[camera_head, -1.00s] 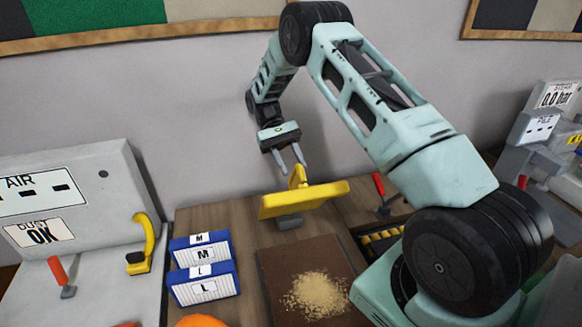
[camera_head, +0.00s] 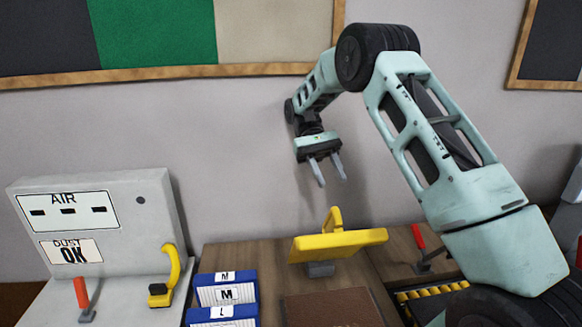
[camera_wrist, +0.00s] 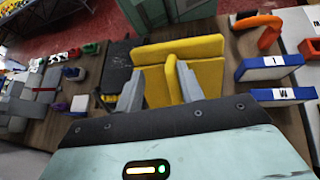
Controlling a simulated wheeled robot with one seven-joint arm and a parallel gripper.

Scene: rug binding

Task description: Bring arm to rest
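My gripper (camera_head: 332,182) hangs above the bench with its two grey fingers apart and nothing between them. Below it, clear of the fingertips, a yellow tool (camera_head: 345,242) with an upright handle rests on a small grey block (camera_head: 320,268) on the wooden bench. In the wrist view, the yellow tool (camera_wrist: 205,48) shows beyond the open fingers (camera_wrist: 160,88). My arm is bent, raised in front of the wall.
Left stand blue boxes marked M (camera_head: 226,290) and L (camera_head: 222,316) and a grey AIR/DUST panel (camera_head: 105,215) with a yellow lever (camera_head: 167,275). A brown mat (camera_head: 333,308) lies in front. Right are a red-handled lever (camera_head: 420,245) and a black-yellow striped edge (camera_head: 430,291).

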